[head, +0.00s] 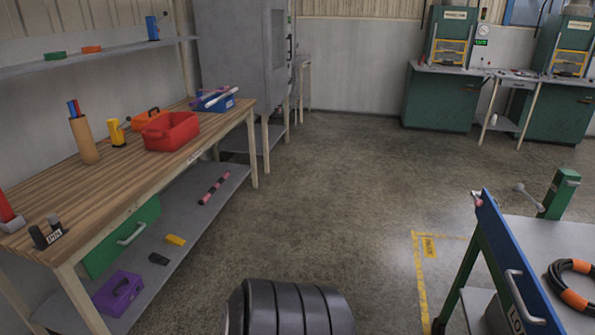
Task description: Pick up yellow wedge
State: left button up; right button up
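A small yellow block (175,240), which looks like the wedge, lies on the grey lower shelf (214,213) of the wooden workbench at left. A small black block (159,258) lies close beside it, apart from it. Another yellow object (116,133) stands upright on the bench top; its shape looks like a tool or holder rather than a plain wedge. Neither of my grippers is in the head view.
The bench top (110,181) overhangs the lower shelf. A purple box (118,292) and a pink-black rod (214,190) share that shelf. A red bin (171,131) sits above. A blue-edged cart (512,262) stands at right. Open floor (330,200) lies between.

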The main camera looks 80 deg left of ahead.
aim_at(171, 239)
jog(key=u, duration=3.6)
jog(key=i+l+z, duration=0.25)
jog(key=i, duration=0.15)
jog(key=i+z, duration=0.2)
jog(key=i, duration=0.25)
